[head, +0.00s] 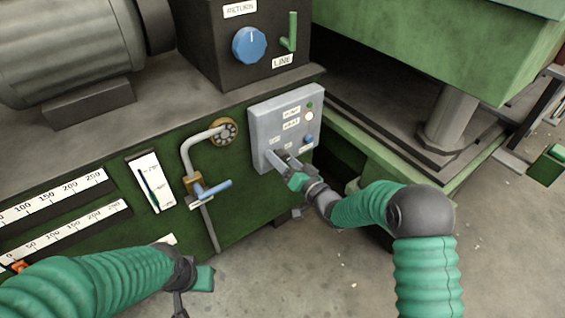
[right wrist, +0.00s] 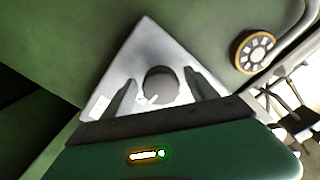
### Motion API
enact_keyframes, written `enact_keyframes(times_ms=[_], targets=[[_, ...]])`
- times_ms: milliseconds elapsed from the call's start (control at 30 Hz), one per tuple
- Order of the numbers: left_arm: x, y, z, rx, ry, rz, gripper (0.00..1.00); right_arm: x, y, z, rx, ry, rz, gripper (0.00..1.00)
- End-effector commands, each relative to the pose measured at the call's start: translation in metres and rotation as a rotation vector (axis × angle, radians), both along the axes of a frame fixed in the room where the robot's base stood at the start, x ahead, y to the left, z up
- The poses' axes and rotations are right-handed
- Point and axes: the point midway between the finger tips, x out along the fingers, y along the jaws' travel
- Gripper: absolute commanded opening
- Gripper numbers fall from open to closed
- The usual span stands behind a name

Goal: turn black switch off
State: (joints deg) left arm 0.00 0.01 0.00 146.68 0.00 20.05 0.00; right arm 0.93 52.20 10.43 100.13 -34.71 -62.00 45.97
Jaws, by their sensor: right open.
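The black switch (right wrist: 159,85) is a round dark knob with a light mark on the grey control panel (head: 265,122). In the right wrist view it lies between the two fingers of my right gripper (right wrist: 160,80), which is open with a finger on each side. Whether a finger touches the knob is unclear. In the head view my right gripper (head: 276,160) is at the lower left of the panel and hides the switch. My left gripper (head: 191,281) is low in the head view, away from the panel; its jaw opening is unclear.
The panel also has a blue knob (head: 308,139), a white button (head: 309,116) and a green light (head: 309,105). A pipe with a blue-handled valve (head: 212,190) and a brass fitting (head: 224,131) stand left of it. A large blue dial (head: 249,44) is above. Floor is open below.

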Motion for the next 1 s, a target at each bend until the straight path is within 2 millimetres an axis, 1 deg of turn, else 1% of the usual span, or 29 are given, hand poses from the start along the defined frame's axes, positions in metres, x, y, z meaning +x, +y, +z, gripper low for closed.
enact_keyframes(times_ms=[167, 633, 1000], targets=[[0.0001, 0.0000, 0.0006, 0.000, 0.000, 0.000, 0.36, 0.0001, -0.0002, 0.0005, 0.000, 0.000, 0.000, 0.67], [0.0001, 0.0000, 0.0005, 0.000, 0.000, 0.000, 0.36, 0.0000, -0.0011, -0.0002, -0.001, 0.001, -0.002, 0.05], [0.0001, 0.0000, 0.0028, 0.000, 0.000, 0.000, 0.36, 0.0001, -0.0017, -0.0002, -0.046, -0.031, -0.002, 0.05]])
